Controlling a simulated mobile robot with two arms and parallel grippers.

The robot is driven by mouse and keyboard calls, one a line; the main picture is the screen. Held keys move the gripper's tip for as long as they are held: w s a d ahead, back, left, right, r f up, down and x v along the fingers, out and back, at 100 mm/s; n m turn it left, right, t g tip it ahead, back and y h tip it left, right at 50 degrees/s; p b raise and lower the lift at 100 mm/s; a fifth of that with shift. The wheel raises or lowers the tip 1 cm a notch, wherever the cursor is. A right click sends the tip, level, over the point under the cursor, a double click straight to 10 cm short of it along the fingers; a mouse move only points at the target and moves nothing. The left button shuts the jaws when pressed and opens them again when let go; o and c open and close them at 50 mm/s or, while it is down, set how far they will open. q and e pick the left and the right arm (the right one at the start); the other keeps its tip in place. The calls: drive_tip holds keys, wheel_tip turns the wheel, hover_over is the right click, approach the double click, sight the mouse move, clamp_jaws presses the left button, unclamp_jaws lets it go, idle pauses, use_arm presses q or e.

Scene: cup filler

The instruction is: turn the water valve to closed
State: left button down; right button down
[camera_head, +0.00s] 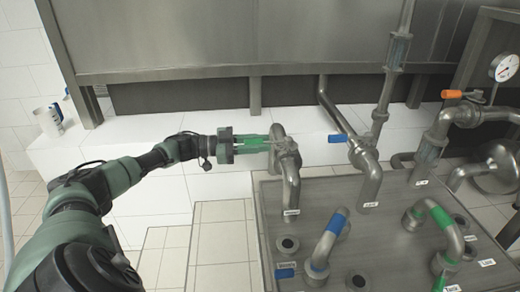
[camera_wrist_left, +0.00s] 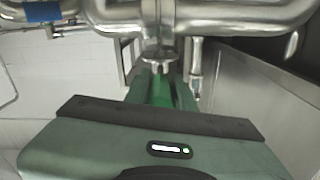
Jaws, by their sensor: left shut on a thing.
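A green valve handle (camera_head: 256,144) sits on a bent steel pipe (camera_head: 291,180) near the middle of the head view. The handle points left, out from the pipe. My left gripper (camera_head: 268,144) reaches in from the left and is shut on this handle, its fingers on either side of it. In the left wrist view the green handle (camera_wrist_left: 162,92) lies between the fingers (camera_wrist_left: 161,80), with the steel valve stem (camera_wrist_left: 158,57) just beyond. The label on the pipe foot is too small to read. My right gripper is not in view.
A blue valve handle (camera_head: 338,138) is on the neighbouring pipe to the right. An orange handle (camera_head: 452,94) and a pressure gauge (camera_head: 504,67) are farther right. Curved pipes with blue and green bands stand on the metal plate (camera_head: 345,193).

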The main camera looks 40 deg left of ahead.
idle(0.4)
use_arm(q)
drive_tip(key=c, duration=1.2)
unclamp_jaws()
drive_tip(key=shift+w, duration=0.1)
drive_tip(key=shift+a, duration=0.1)
drive_tip(key=b+v, duration=0.2)
drive_tip(key=v, duration=0.5)
drive_tip(key=shift+s+a, duration=0.25)
drive_tip(key=shift+s, duration=0.05)
